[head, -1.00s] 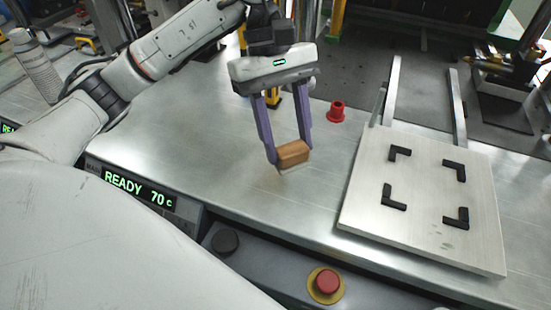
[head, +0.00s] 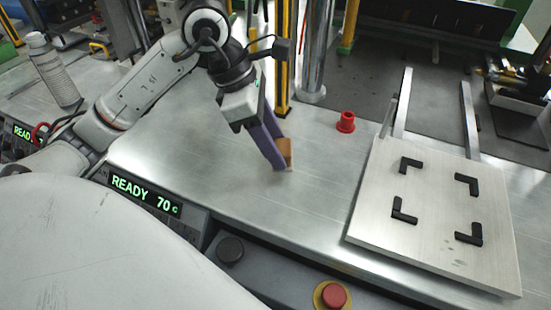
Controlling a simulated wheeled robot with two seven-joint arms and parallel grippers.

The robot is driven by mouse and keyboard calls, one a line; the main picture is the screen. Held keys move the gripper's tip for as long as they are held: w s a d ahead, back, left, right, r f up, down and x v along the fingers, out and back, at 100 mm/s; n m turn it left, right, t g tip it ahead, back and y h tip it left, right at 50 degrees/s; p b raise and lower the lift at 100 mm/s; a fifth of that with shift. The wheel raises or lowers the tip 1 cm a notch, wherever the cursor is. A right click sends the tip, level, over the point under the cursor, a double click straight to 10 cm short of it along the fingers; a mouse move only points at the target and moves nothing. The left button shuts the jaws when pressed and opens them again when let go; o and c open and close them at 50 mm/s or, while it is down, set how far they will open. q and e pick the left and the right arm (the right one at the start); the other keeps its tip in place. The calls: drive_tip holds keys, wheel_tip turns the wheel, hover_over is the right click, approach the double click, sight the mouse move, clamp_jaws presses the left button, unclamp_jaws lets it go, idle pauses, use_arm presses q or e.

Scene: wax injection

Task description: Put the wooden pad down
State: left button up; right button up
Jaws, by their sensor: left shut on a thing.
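The wooden pad (head: 285,150) is a small brown block in the head view, seen now nearly edge-on. My left gripper (head: 280,158) has long purple fingers and is shut on the pad. The fingers slant down to the right, and the pad is at their tips, close over the metal table (head: 225,185). I cannot tell whether the pad touches the table. A pale edge shows along the pad's lower side. The near finger hides part of the pad. My right gripper is not in view.
A red flanged piece (head: 345,122) stands on the table right of the pad. A metal plate (head: 375,225) with black corner brackets lies further right. A yellow post (head: 284,60) and a steel column (head: 312,50) rise behind. Bare table lies in front of the pad.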

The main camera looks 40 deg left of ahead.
use_arm(q)
drive_tip(key=shift+f, duration=1.95)
drive_tip(key=o, duration=1.4)
drive_tip(key=shift+f, duration=0.1)
drive_tip(key=shift+r, duration=0.3)
drive_tip(key=v, duration=1.1)
drive_tip(key=shift+a+r, duration=0.2)
drive_tip(key=shift+r, duration=0.1)
drive_tip(key=shift+s, duration=0.1)
